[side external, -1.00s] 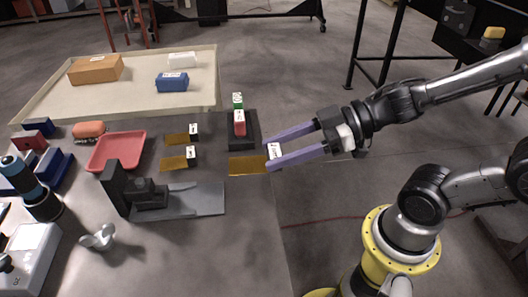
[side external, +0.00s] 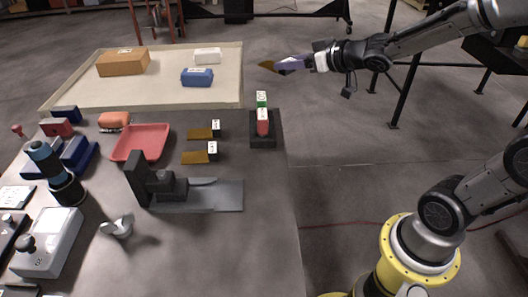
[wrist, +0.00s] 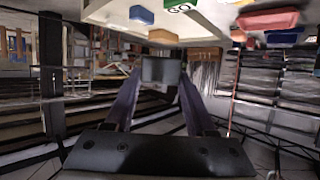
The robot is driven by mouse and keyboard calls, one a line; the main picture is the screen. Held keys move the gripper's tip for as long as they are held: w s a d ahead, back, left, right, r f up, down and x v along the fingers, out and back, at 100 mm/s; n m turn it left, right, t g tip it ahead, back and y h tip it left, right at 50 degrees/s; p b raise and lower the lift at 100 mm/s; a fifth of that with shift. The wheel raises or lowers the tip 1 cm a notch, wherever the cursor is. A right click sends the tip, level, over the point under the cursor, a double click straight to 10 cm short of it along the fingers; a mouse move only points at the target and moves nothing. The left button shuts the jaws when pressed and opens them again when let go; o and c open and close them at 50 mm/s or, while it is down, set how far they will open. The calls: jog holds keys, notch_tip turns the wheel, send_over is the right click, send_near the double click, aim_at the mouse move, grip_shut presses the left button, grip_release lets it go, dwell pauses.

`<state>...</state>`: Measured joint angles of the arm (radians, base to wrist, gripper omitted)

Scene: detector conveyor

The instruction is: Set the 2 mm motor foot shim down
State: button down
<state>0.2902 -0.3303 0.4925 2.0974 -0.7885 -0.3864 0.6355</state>
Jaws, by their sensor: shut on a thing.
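My gripper (side external: 284,66) is shut on a brass-coloured shim (side external: 268,66) and holds it in the air, well above the table's far right corner. The shim tilts, with its flat leaf pointing left, away from the fingers. In the wrist view a dark grey block face (wrist: 160,70) shows between the two purple fingers; I cannot read a thickness on it. Two other brass shims with white labelled tabs lie on the table: a farther one (side external: 200,133) and a nearer one (side external: 196,157).
A dark stand (side external: 263,142) holds a green block (side external: 262,100) and a red block (side external: 263,122). A red tray (side external: 141,143), a grey fixture (side external: 215,196) and a beige bin (side external: 150,98) with several boxes are on the left. The table front right is clear.

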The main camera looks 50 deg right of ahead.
jog(key=shift+d+f, duration=0.1)
jog(key=shift+d, duration=0.05)
jog(key=shift+w+a+r, duration=0.25)
jog(key=shift+a+r, duration=0.15)
jog(key=shift+r, duration=0.25)
jog(key=w+a+f+n+g+y, duration=0.1)
jog(key=w+a+n+y, duration=0.2)
jog(key=a, duration=0.5)
jog(key=w+a+f+n+g+y, duration=0.2)
jog(key=a+n+y, duration=0.1)
jog(key=a, duration=0.5)
jog(key=w+a+f+n+g+y, duration=0.1)
jog(key=w+a+n+y, duration=0.2)
jog(key=a, duration=0.5)
send_over(159, 145)
jog(key=f, duration=0.5)
jog(key=s+f, duration=0.1)
jog(key=f, duration=0.2)
jog(key=shift+d+f, duration=0.1)
jog(key=shift+f, duration=0.1)
jog(key=shift+w+f, duration=0.55)
jog(key=shift+f, duration=0.1)
jog(key=shift+f+y, duration=0.3)
jog(key=shift+f, duration=1.1)
jog(key=shift+f, duration=0.15)
